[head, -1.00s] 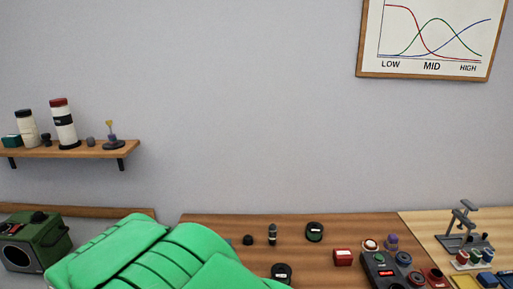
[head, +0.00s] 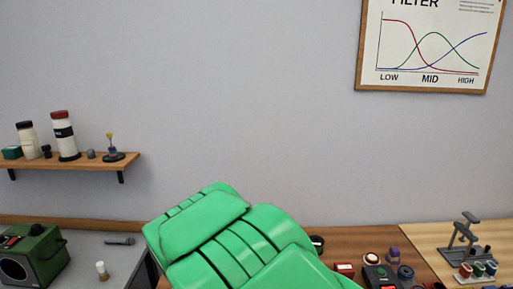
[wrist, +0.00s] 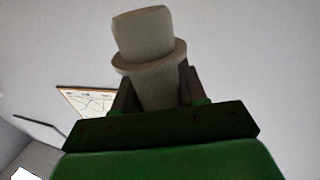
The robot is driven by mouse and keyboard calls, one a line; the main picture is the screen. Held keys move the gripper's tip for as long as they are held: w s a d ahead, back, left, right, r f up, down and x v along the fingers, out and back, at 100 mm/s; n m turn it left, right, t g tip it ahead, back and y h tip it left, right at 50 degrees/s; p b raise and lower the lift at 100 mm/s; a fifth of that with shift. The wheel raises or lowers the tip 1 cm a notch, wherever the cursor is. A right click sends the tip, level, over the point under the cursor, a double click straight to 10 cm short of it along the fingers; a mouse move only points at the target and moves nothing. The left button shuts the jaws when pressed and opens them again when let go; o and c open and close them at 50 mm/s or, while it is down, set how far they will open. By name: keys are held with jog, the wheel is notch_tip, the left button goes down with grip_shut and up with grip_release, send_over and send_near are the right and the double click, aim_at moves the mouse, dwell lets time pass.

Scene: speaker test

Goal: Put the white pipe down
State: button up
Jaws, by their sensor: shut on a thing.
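The white pipe (wrist: 144,38), a pale cylinder with a wide collar, is in the wrist view. My gripper (wrist: 157,78) is shut on it below the collar, one finger on each side. The pipe points up and tilts slightly left in that picture, with the wall behind it. The pipe's lower end is hidden by the gripper's green body. In the head view only my green arm shows at the bottom middle; the gripper and the held pipe are not seen there.
A green speaker box (head: 34,256), a small pale cylinder (head: 102,271) and a dark rod (head: 119,241) are on the grey surface at left. A wall shelf (head: 70,162) holds bottles. The wooden table (head: 350,240) carries several small parts at right.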

jog(key=w+d+r, duration=0.2)
jog(key=w+d, duration=0.1)
jog(key=d, duration=0.4)
jog(key=w+d+r, duration=0.2)
jog(key=w+d, duration=0.1)
jog(key=d, duration=0.4)
jog(key=w+d+f+n+y, duration=0.1)
jog(key=w+f+n+y, duration=0.2)
jog(key=f, duration=1.2)
jog(key=shift+w+d+f+t+y, duration=0.2)
jog(key=shift+d+f+t+y, duration=0.1)
jog(key=shift+y, duration=0.7)
